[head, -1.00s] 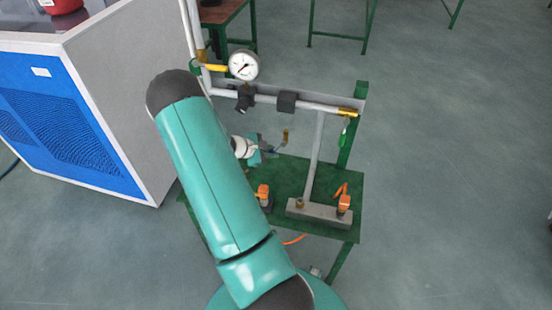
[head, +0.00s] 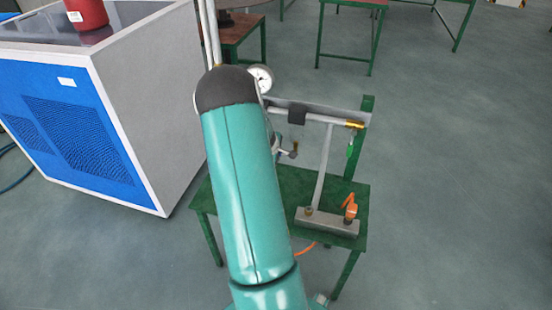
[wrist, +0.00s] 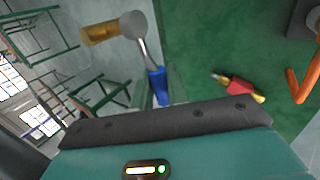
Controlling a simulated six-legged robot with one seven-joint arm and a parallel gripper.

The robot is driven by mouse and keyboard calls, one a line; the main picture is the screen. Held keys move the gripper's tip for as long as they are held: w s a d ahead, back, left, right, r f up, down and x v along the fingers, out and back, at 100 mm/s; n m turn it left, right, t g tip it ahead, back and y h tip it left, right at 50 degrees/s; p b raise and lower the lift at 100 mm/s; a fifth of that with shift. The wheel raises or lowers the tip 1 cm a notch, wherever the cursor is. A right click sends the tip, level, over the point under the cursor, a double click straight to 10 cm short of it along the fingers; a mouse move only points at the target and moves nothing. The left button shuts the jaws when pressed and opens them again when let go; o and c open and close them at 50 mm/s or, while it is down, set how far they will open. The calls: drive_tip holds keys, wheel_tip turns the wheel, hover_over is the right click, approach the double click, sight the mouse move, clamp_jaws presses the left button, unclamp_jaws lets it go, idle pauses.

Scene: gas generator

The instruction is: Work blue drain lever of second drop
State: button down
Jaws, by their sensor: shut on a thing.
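The blue drain lever (wrist: 157,84) shows in the wrist view at the end of a metal rod. The rod joins a grey round valve part (wrist: 132,25) with a brass end (wrist: 98,33) above. My gripper (wrist: 160,101) is shut on the blue lever, at the edge of its dark front bar, which hides most of the fingers. In the head view my teal arm covers the gripper and most of the lever. The drop's brass end (head: 294,151) shows just right of the arm.
The green stand (head: 283,190) carries the pipework and an orange-handled valve (head: 350,211). A pressure gauge (head: 261,78) is partly behind my arm. A blue and grey cabinet (head: 130,110) stands at left. Floor at right is clear. A red and yellow item (wrist: 238,87) lies in the wrist view.

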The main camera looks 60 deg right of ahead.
drive_tip(key=shift+w+a+r+t, duration=0.1)
drive_tip(key=shift+w+r+t, duration=0.1)
drive_tip(key=shift+t, duration=0.2)
drive_tip(key=c, duration=1.4)
unclamp_jaws()
drive_tip(key=shift+c, duration=0.2)
drive_tip(key=shift+s, duration=0.15)
drive_tip(key=v, duration=1.3)
drive_tip(key=shift+r, duration=0.4)
